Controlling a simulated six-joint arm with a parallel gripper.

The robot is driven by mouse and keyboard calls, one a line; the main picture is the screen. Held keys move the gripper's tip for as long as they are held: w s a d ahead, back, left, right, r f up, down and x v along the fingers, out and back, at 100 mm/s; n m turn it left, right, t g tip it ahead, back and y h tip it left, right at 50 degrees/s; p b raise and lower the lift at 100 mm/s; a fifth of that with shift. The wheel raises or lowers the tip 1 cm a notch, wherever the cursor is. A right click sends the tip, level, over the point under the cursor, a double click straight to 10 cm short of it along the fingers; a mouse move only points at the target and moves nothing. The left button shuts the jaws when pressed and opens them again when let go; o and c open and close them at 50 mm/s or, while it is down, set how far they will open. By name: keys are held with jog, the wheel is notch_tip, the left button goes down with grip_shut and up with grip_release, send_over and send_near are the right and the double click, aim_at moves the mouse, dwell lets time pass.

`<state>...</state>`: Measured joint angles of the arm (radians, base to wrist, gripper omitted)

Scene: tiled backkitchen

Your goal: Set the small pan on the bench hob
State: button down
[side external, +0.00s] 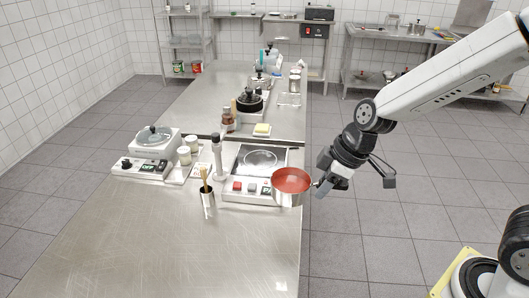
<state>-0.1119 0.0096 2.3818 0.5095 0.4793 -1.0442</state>
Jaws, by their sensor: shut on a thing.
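The small pan (291,181), with a reddish inside and a pale metal outer wall, is at the bench's right edge in the side external view. My gripper (321,186) is to the right of the pan, shut on its short handle. The pan looks upright and overlaps the front right corner of the bench hob in the picture. I cannot tell whether it touches the hob. The bench hob (260,162) is a flat unit with a dark round cooking zone and a white front panel with red and grey controls. Its right front part is hidden by the pan.
Left of the hob stand a tall grinder-like bottle (217,157) and a dark pot of wooden utensils (208,200). A white appliance with a lidded pan (154,140) and two jars are further left. The steel bench (150,245) is clear in front.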

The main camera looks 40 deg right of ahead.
jog(key=w+d+f+m, duration=0.1)
jog(key=w+d+f, duration=0.1)
jog(key=w, duration=0.6)
jog(key=w+d+f+m, duration=0.1)
jog(key=w+d, duration=0.3)
jog(key=w, duration=0.4)
jog(key=w+d+f+m+h, duration=0.1)
jog(key=w+d+f, duration=0.2)
jog(key=w, duration=0.6)
jog(key=shift+d+f+t, duration=0.3)
jog(key=shift+f, duration=0.05)
jog(key=shift+s+f, duration=0.1)
jog(key=shift+f, duration=0.1)
jog(key=shift+f, duration=1.85)
jog(key=shift+f, duration=0.15)
grip_release()
notch_tip(320, 180, up, 7)
dwell(0.3)
